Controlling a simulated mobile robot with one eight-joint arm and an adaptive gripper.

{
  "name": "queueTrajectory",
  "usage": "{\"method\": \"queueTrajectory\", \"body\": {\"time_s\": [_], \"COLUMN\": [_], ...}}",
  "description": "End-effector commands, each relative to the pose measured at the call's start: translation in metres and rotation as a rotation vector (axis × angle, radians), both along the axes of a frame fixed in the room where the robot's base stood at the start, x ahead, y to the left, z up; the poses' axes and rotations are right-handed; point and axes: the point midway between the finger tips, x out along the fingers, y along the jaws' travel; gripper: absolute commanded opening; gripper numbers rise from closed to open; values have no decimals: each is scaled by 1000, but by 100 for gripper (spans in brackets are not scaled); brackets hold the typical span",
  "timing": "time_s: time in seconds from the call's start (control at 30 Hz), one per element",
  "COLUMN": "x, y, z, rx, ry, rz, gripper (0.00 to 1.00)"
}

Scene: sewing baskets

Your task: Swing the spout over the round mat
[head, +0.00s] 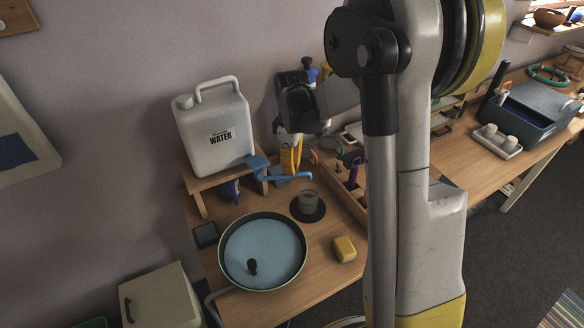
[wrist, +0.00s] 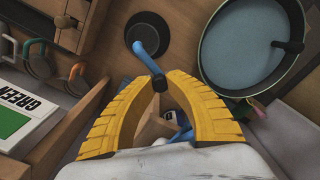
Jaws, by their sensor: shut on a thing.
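The white water jug (head: 215,125) stands on a small wooden stand, with a blue tap (head: 258,165) low on its side. The tap's blue spout (head: 297,177) points right in the head view; it also shows in the wrist view (wrist: 151,60). My gripper (head: 291,160), with yellow ribbed fingers (wrist: 158,80), is shut on the spout. The round black mat (head: 319,215) lies on the table with a grey cup (head: 308,199) on it. In the wrist view the spout's tip overlaps the near part of the mat (wrist: 130,34); its exact height above is unclear.
A round basin of blue water (head: 262,212) stands in front of the jug. A yellow sponge (head: 344,249) lies right of it. A wooden organiser (head: 343,193) stands right of the mat. A dark square dish (head: 205,234) is at the left. My arm hides part of the table.

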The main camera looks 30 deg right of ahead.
Motion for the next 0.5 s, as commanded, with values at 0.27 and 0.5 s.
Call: {"method": "queueTrajectory", "body": {"time_s": [0.27,0.5], "x": [1,1], "y": [-1,-1], "z": [0,0], "rx": [-1,-1], "ry": [-1,-2], "rz": [8,7], "gripper": [0,43]}}
